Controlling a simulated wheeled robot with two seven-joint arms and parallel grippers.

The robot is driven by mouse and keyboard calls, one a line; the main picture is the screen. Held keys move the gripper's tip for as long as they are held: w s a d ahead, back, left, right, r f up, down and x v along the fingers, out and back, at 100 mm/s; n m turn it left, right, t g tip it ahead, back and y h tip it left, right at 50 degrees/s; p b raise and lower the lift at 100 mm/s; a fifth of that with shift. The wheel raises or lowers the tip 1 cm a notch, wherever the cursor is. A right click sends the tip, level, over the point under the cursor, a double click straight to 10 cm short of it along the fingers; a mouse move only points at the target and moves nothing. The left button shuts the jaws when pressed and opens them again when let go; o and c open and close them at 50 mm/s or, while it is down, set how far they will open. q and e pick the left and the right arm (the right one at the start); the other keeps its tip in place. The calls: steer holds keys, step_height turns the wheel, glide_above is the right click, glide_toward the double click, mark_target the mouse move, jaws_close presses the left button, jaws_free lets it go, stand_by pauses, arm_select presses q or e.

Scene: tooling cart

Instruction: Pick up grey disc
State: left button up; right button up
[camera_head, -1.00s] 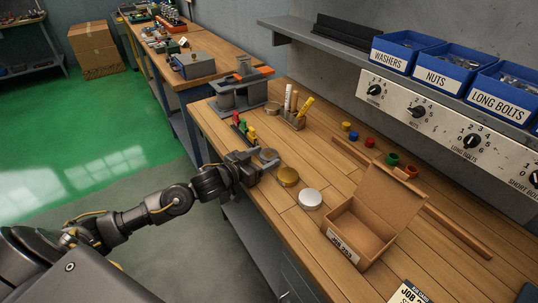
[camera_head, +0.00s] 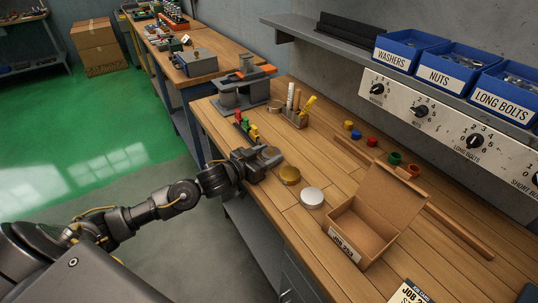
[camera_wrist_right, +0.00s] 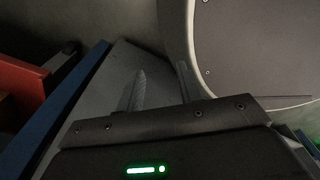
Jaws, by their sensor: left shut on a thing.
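The grey disc (camera_head: 270,153) is at the left edge of the wooden workbench, between the fingers of my left gripper (camera_head: 268,157). My left gripper is shut on it, low over the bench top; the fingers hide part of the disc. I cannot tell whether the disc touches the wood. My right gripper (camera_wrist_right: 160,88) shows only in the right wrist view, with its two fingers apart and nothing seen between them.
A gold disc (camera_head: 289,175) and a white disc (camera_head: 311,197) lie nearby on the bench. An open cardboard box (camera_head: 362,232) stands to the right. Coloured pegs (camera_head: 246,128), a pen holder (camera_head: 296,117) and a grey fixture (camera_head: 243,93) stand behind. Bare wood lies right of the gripper.

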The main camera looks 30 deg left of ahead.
mark_target(267, 154)
arm_select(q)
steer(key=shift+r, duration=0.55)
step_height(267, 154, up, 2)
steer(key=shift+r, duration=0.15)
steer(key=s+r+p, duration=0.5)
steer(key=s+r, duration=0.4)
steer(key=s, duration=0.5)
steer(key=shift+r, duration=0.35)
